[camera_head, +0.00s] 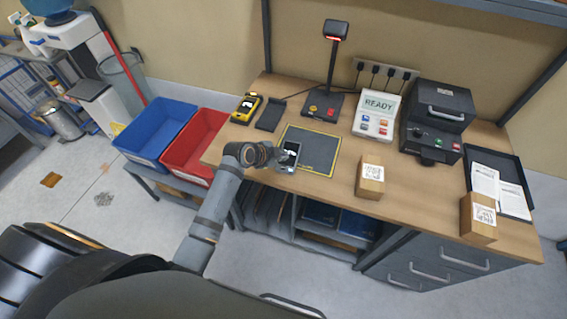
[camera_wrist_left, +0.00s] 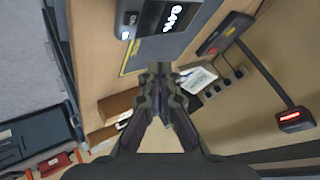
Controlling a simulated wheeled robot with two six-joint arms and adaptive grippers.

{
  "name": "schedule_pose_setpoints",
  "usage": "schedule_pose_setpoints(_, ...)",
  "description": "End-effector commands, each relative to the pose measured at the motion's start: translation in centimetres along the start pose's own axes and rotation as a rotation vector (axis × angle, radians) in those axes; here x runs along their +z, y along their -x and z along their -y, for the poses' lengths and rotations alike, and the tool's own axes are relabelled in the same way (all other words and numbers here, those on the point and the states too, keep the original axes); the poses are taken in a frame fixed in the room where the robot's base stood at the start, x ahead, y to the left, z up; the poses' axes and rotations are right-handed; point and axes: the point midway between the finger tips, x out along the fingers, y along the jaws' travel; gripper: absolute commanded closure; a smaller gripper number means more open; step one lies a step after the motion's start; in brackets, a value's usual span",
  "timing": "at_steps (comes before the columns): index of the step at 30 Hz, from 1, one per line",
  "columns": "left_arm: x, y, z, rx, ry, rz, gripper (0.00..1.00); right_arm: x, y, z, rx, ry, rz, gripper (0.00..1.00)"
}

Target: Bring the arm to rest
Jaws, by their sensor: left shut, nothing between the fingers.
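My left gripper (camera_head: 279,161) is over the left part of the packing table (camera_head: 410,205), at the left edge of the dark mat with a yellow border (camera_head: 318,157). Its fingers are shut with nothing between them; they also show shut in the left wrist view (camera_wrist_left: 161,72). A small grey device with a light face (camera_head: 291,150) is right by the gripper in the head view and partly hidden by it. A grey body with a white code label (camera_wrist_left: 175,18) fills the top of the wrist view. My right gripper is not in view.
A blue bin (camera_head: 155,133) and a red bin (camera_head: 192,150) stand left of the table. A scanner on a post (camera_head: 335,60), a READY panel (camera_head: 377,115) and a black printer-like machine (camera_head: 437,120) stand at the back.

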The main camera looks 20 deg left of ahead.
Motion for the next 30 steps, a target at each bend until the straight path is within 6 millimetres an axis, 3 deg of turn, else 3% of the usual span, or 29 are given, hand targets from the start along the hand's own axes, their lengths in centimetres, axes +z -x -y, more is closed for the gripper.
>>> schedule_pose_setpoints(14, 0.4, 0.3, -0.7, 0.009, 0.029, 0.014, 1.0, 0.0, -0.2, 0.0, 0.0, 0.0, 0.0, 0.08)
schedule_pose_setpoints(17, 1.9, 2.3, -3.4, 0.044, 0.154, 0.082, 1.0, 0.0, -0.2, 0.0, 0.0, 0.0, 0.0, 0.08)
schedule_pose_setpoints(21, 4.3, 6.7, -7.7, 0.071, 0.403, 0.226, 1.0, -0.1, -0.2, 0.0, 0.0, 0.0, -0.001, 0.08)
schedule_pose_setpoints(30, 7.3, 15.1, -13.0, 0.006, 0.814, 0.473, 1.0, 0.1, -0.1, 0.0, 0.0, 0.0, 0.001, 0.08)
